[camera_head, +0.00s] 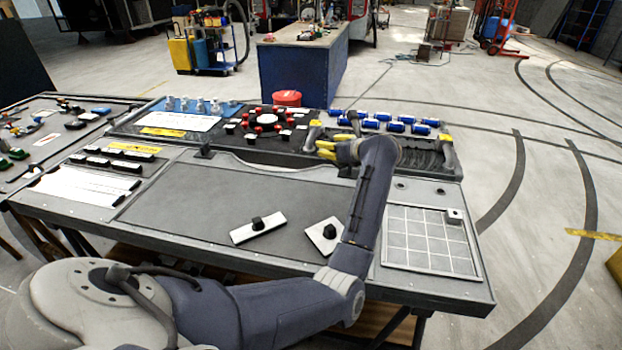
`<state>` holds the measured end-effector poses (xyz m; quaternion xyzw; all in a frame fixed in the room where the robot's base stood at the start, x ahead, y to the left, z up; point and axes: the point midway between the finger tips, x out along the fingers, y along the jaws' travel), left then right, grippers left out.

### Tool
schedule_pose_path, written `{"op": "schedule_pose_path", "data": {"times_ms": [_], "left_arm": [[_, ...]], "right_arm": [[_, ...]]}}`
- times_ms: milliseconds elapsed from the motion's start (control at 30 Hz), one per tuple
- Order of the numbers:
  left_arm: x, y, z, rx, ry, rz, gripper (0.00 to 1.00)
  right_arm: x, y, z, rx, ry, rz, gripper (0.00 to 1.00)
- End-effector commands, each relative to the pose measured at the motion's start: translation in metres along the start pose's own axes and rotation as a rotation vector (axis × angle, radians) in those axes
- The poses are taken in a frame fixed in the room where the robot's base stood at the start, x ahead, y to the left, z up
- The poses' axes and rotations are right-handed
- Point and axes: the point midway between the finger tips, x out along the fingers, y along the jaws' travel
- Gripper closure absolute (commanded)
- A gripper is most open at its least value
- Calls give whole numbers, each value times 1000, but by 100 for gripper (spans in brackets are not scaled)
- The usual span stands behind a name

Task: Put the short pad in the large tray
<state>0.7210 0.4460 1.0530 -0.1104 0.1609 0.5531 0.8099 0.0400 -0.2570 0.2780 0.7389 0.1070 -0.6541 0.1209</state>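The short pad (325,238), a small white plate with a black knob, lies on the grey worktop just left of my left forearm. A longer white pad (258,229), also with a black knob, lies to its left. A large, shallow dark-grey panel (190,205) with a raised edge surrounds both pads; I cannot tell if this is the large tray. My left arm reaches across to the back of the table. Its gripper (333,151) is near yellow-and-grey tool parts, well behind the short pad, and its finger opening is unclear. My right gripper is out of view.
A white-gridded panel (428,241) with a small block on its corner lies at the right. Several blue cylinders (397,126), a black tray with red knobs (272,128) and a red container (287,98) stand at the back. Labels and small parts fill the left.

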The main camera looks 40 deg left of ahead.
Motion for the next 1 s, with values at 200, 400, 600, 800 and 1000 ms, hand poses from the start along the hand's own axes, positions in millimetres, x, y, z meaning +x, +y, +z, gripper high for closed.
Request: {"op": "schedule_pose_path", "data": {"times_ms": [200,400,600,800,1000], "left_arm": [[20,1,-48,6,-1,2,88],[36,1,-86,6,-1,1,88],[47,1,-111,3,-1,1,88],[50,0,-120,1,-1,-1,88],[58,0,-139,4,-1,0,88]], "right_arm": [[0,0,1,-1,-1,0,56],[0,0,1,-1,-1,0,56],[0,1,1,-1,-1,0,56],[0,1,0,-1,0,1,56],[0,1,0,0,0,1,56]]}}
